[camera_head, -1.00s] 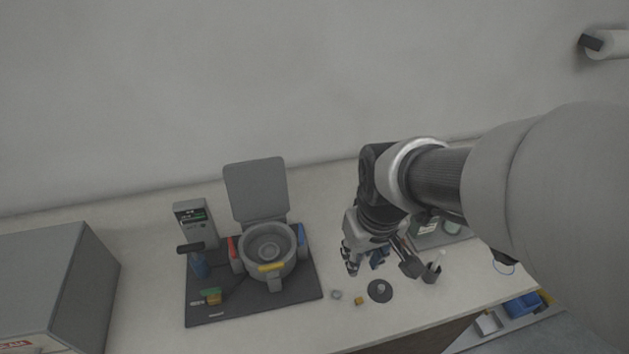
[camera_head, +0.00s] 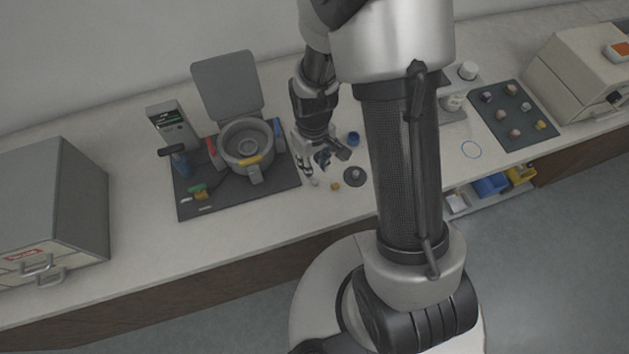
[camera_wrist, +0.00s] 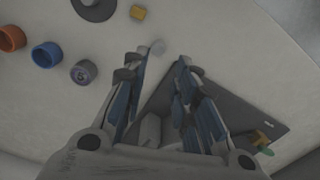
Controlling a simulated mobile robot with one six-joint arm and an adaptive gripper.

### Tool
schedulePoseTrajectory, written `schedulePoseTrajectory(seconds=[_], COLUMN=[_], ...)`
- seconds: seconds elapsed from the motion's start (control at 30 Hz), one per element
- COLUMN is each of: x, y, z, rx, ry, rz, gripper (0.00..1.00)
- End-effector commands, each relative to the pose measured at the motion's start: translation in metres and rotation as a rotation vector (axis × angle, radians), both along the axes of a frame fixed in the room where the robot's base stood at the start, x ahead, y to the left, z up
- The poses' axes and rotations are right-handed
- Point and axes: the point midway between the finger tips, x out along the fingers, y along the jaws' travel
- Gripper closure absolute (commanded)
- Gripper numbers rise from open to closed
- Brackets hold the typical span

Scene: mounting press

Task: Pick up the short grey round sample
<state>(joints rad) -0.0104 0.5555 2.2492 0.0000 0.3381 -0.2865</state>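The short grey round sample seems to be the small pale disc (camera_wrist: 157,47) on the bench in the wrist view, just past my fingertips and roughly between them. In the head view it is a tiny pale spot (camera_head: 314,182) just below my gripper (camera_head: 311,170). In the wrist view my gripper (camera_wrist: 157,64) is open, with a clear gap between the fingers and nothing held. The left fingertip appears very near the disc's edge; I cannot tell whether they touch. The height of the fingers above the bench is hard to judge.
A grey-purple cup (camera_wrist: 84,73), blue cup (camera_wrist: 46,55) and orange cup (camera_wrist: 11,38) stand left. The press (camera_head: 247,144) stands on a dark base plate (camera_head: 224,204), beside my gripper.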

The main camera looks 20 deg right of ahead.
Motion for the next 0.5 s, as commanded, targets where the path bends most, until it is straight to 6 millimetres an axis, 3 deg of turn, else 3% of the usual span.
schedulePoseTrajectory(seconds=[0.1,0.37,0.5], x=[0.000,0.000,-0.001], y=[0.000,-0.001,-0.003], z=[-0.020,-0.033,-0.051], rx=[0.000,0.000,0.000], ry=[0.001,-0.001,0.001], rz=[0.000,-0.001,-0.001], gripper=[0.74,0.74,0.74])
